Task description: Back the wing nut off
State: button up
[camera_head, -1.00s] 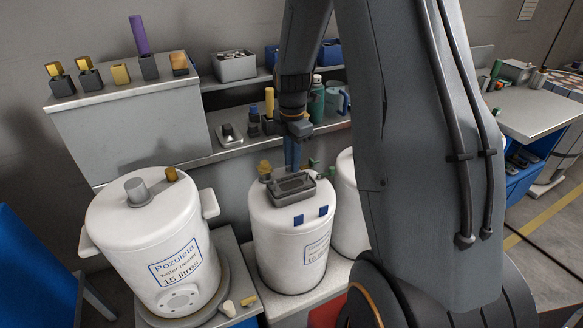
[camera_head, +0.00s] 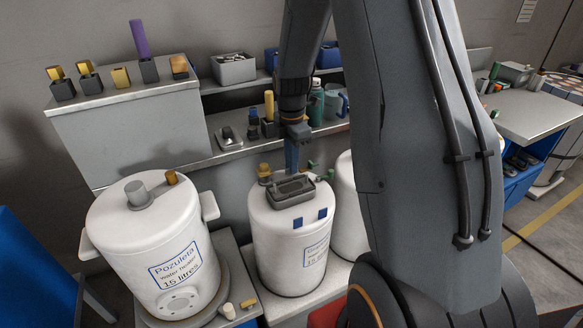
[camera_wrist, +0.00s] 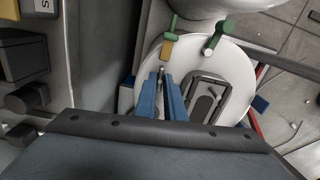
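The middle white tank (camera_head: 276,245) stands upright, with a grey rectangular tray-like part (camera_head: 290,192) on its lid. My gripper (camera_head: 291,168) points down at the lid, just behind that part. In the wrist view, the two blue fingertips of my gripper (camera_wrist: 159,75) are close together over the white lid (camera_wrist: 240,70). A small grey piece (camera_wrist: 162,78) shows between the tips; it may be the wing nut, but its shape is too small to tell. I cannot tell whether the fingers touch it. The grey part (camera_wrist: 205,97) lies right of the fingers.
Yellow fitting (camera_head: 264,172) and green-handled valve (camera_wrist: 218,38) stand on the lid close to my gripper. The labelled water-heater tank (camera_head: 150,250) is to the left, another white tank (camera_head: 345,205) to the right. A shelf (camera_head: 235,150) with a teal bottle (camera_head: 316,105) runs behind.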

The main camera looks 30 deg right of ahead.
jog(key=shift+o, duration=0.5)
jog(key=shift+r, duration=0.15)
jog(key=shift+r+p, duration=1.9)
jog(key=shift+r, duration=0.5)
